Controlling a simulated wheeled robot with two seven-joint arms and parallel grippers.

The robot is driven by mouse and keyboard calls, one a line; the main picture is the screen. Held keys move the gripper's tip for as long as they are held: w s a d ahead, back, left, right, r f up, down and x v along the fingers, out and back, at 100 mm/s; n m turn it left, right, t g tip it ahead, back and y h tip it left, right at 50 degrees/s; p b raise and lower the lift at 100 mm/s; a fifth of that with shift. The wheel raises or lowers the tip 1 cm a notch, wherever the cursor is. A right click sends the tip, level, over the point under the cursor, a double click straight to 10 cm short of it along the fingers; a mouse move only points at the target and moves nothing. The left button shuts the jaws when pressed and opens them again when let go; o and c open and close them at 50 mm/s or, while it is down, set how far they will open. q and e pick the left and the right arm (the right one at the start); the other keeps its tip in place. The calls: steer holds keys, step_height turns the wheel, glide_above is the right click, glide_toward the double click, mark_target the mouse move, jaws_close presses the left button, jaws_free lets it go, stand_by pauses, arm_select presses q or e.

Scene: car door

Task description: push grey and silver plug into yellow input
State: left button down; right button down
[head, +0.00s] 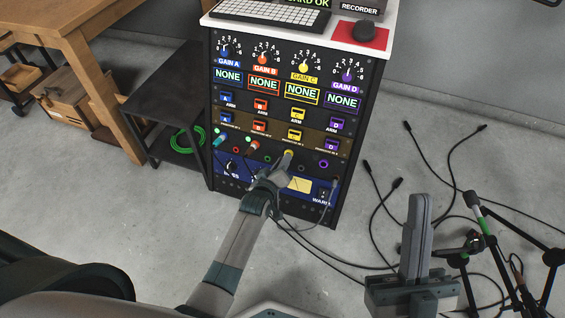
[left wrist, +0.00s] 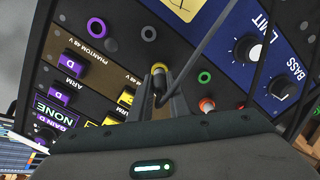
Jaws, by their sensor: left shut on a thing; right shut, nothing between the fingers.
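The yellow input (head: 288,153) is in the lower row of the rack front. Its yellow rim also shows in the left wrist view (left wrist: 160,62). My left gripper (head: 276,170) is in front of the rack, shut on the grey and silver plug (left wrist: 158,80). The plug's tip is at the yellow input; how deep it sits, I cannot tell. The fingers partly hide the plug, and a grey cable (left wrist: 206,42) passes beside it. My right gripper (head: 419,208) is shut and empty, upright at the lower right, away from the rack.
A teal plug (head: 219,140) and a red-ringed plug (head: 253,145) sit in inputs to the left. A purple input (head: 323,164) is empty at the right. Black cables (head: 382,205) and a microphone stand (head: 490,240) are on the floor at the right. A dark side table (head: 170,95) stands left.

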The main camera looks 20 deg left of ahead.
arm_select(q)
steer(key=shift+w+f, duration=0.15)
steer(key=shift+w, duration=0.35)
arm_select(e)
steer(key=shift+f, duration=0.25)
arm_select(q)
steer(key=c, duration=1.6)
jaws_free()
